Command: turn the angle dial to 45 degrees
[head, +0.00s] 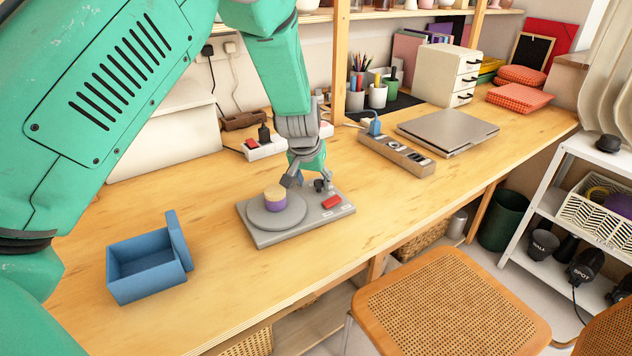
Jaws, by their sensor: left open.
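A flat grey device (281,238) lies on the wooden table, with a round grey disc (262,217), a red switch (332,202) and small pale labels on its top. A short purple cylinder with a tan top (274,200) stands on the disc. A small dark knob-like part is beside my gripper; I cannot tell whether it is the angle dial, and no degree marks are readable. My left gripper (307,181) is open, pointing down at the back of the device, close to the cylinder. Whether it touches anything is unclear. My right gripper is out of view.
An open blue box (146,268) stands at front left. A power strip (262,150) is behind the gripper.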

